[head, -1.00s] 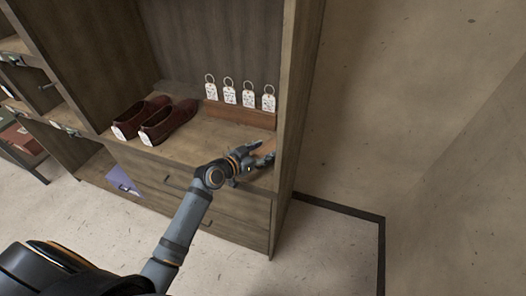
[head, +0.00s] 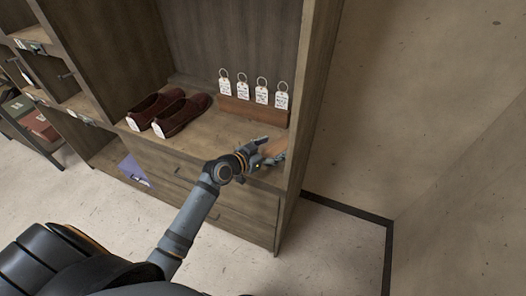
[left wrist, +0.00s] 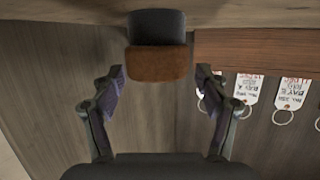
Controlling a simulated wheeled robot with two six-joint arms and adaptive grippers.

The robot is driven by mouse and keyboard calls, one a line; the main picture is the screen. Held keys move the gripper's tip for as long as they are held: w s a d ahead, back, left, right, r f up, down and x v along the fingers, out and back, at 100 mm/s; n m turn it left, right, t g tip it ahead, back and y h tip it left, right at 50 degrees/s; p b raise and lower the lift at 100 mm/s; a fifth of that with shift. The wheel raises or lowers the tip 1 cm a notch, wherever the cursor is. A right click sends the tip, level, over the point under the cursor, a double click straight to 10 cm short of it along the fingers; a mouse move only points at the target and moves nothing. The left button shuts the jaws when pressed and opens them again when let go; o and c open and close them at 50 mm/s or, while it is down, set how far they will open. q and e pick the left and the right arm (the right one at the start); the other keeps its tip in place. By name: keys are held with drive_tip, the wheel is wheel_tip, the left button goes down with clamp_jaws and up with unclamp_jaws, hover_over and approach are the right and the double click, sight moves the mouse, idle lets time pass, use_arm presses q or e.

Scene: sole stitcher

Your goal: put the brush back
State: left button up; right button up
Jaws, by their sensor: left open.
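The brush (left wrist: 158,62), a brown block with a dark part, stands on the shelf board in the left wrist view, which looks upside down. In the head view a bit of its brown (head: 273,149) shows at my left gripper, the rest hidden. My left gripper (head: 268,151) is open at the front right of the shelf. In the left wrist view its fingers (left wrist: 160,78) are spread to either side of the brush, with gaps, and do not touch it. My right gripper is not in view.
A wooden rack (head: 240,107) with several ringed white tags (head: 261,95) stands behind the gripper. Dark red shoes (head: 183,115) stand to the left on the shelf. The cabinet's right side panel (head: 312,90) is close to the gripper. Drawers (head: 235,208) lie below.

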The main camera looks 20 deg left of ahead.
use_arm(q)
drive_tip(key=p+v, duration=0.2)
drive_tip(key=v, duration=0.8)
drive_tip(key=shift+s+r, duration=0.15)
drive_tip(key=shift+s, duration=0.05)
drive_tip(key=shift+s+a+p, duration=0.2)
drive_tip(key=shift+s+p, duration=0.15)
drive_tip(key=shift+s, duration=0.1)
